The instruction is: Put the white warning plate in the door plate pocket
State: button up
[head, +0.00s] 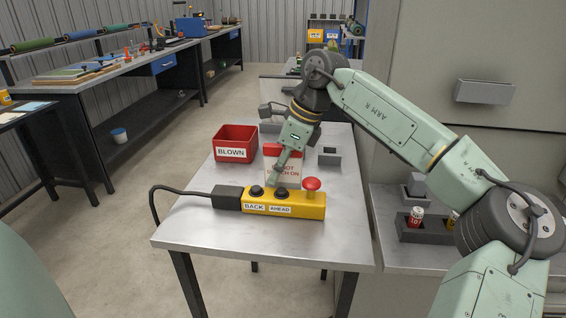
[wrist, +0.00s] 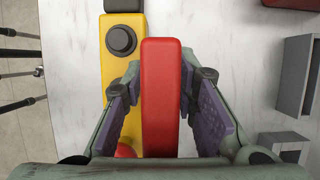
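The white warning plate (head: 284,179) has a red top and red lettering and stands upright behind the yellow control box on the metal table. In the wrist view its red top edge (wrist: 161,97) runs between my fingers. My gripper (wrist: 161,78) is open and straddles the plate, with room visible between the purple pads and the red edge. The tip ends lie close beside the edge, partly hidden by it. In the head view one finger shows in front of the plate. A grey pocket (head: 485,92) is on the pale cabinet door at right.
The yellow control box (head: 258,199) with black buttons and a red mushroom button (head: 312,184) lies just in front of the plate. A red bin (head: 235,145) marked BLOWN stands left, a grey holder (head: 329,158) right. The table front is clear.

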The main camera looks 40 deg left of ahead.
jog(key=shift+c, duration=0.2)
grip_shut()
dwell(0.4)
